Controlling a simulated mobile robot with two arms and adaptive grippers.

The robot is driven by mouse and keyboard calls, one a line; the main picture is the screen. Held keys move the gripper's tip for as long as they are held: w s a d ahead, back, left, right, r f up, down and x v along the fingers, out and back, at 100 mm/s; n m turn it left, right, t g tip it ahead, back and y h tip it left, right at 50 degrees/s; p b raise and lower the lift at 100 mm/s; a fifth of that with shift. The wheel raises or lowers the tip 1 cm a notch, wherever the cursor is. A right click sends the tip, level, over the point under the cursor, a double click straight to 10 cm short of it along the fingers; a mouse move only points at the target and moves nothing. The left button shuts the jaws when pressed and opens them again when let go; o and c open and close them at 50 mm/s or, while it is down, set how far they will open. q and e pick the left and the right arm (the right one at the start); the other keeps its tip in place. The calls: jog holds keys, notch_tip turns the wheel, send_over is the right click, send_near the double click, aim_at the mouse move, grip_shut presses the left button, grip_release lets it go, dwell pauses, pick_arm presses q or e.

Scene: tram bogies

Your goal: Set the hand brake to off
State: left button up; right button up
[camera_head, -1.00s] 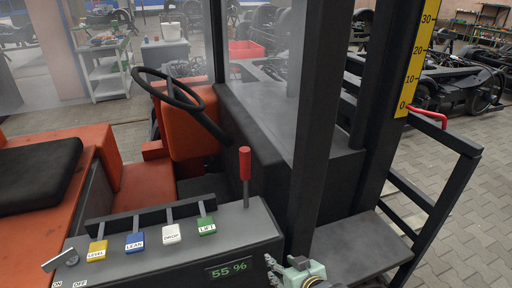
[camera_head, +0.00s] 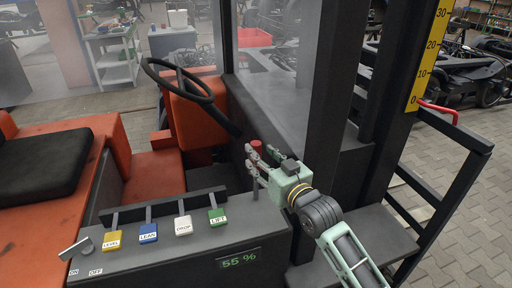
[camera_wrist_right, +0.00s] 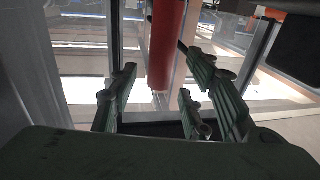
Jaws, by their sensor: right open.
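The hand brake lever, with a red grip (camera_head: 256,150), stands upright at the far right end of the grey console (camera_head: 190,262). My right gripper (camera_head: 262,156) is open beside the red grip and partly hides the lever. In the right wrist view the red grip (camera_wrist_right: 166,45) hangs into the picture between the spread green fingers of my right gripper (camera_wrist_right: 165,98). I cannot tell whether any finger touches it. My left gripper is not in view.
Labelled levers in yellow (camera_head: 112,240), blue (camera_head: 148,233), white (camera_head: 183,225) and green (camera_head: 217,215) stand left of the brake. A key switch (camera_head: 76,246) sits at the console's left end. The steering wheel (camera_head: 180,85) is behind. A dark mast post (camera_head: 338,100) stands right.

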aim_at(259, 153)
jog(key=shift+p+x, duration=0.35)
jog(key=shift+x, duration=1.6)
grip_shut()
